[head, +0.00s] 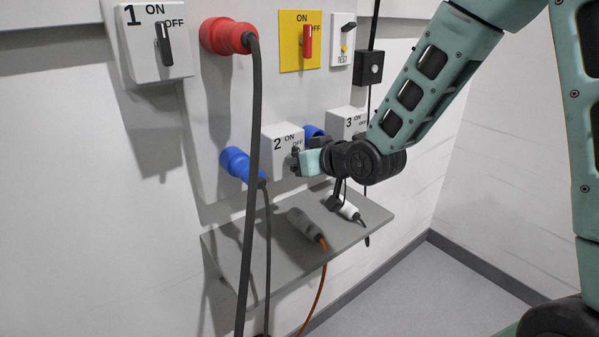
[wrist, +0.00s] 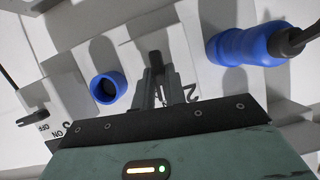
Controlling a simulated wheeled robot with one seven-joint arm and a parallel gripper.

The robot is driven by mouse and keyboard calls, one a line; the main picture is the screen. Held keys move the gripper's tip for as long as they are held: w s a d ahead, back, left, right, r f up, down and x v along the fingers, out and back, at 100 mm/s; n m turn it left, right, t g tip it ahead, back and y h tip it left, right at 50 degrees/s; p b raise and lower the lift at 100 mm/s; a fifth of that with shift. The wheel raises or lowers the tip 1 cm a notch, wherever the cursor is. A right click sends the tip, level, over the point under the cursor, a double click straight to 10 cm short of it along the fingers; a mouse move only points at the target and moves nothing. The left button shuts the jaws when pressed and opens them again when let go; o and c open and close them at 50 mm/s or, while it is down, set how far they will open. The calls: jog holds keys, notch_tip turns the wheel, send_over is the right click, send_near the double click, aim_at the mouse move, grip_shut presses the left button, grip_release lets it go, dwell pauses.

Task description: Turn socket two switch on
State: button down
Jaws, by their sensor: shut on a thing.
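The socket two switch box (head: 276,138) is white, marked 2, ON and OFF, and sits low on the wall panel. It also shows in the wrist view (wrist: 203,77). My gripper (head: 297,160) is at the front of this box, its fingers (wrist: 153,92) shut on the dark switch knob (wrist: 155,62). In the head view the gripper mostly hides the knob. I cannot tell its exact setting. A blue plug (head: 238,165) with a dark cable is in the socket left of the box; it is at the right in the wrist view (wrist: 245,46).
An empty blue socket (wrist: 107,88) sits beside box 2, close to my gripper. Switch box 3 (head: 343,121) is to the right. A red plug (head: 226,36) and yellow switch plate (head: 299,42) are above. A grey shelf (head: 225,250) below holds loose connectors. A thick black cable hangs left.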

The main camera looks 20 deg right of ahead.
jog(key=shift+f+n+h+b, duration=0.1)
jog(key=shift+n+h+b, duration=0.2)
jog(key=shift+b, duration=0.35)
jog(key=c, duration=1.4)
grip_release()
jog(key=shift+c, duration=0.2)
jog(key=shift+s, duration=0.1)
jog(key=b+v, duration=0.6)
jog(key=v, duration=0.6)
jog(key=shift+b, duration=0.3)
jog(key=shift+a, duration=0.1)
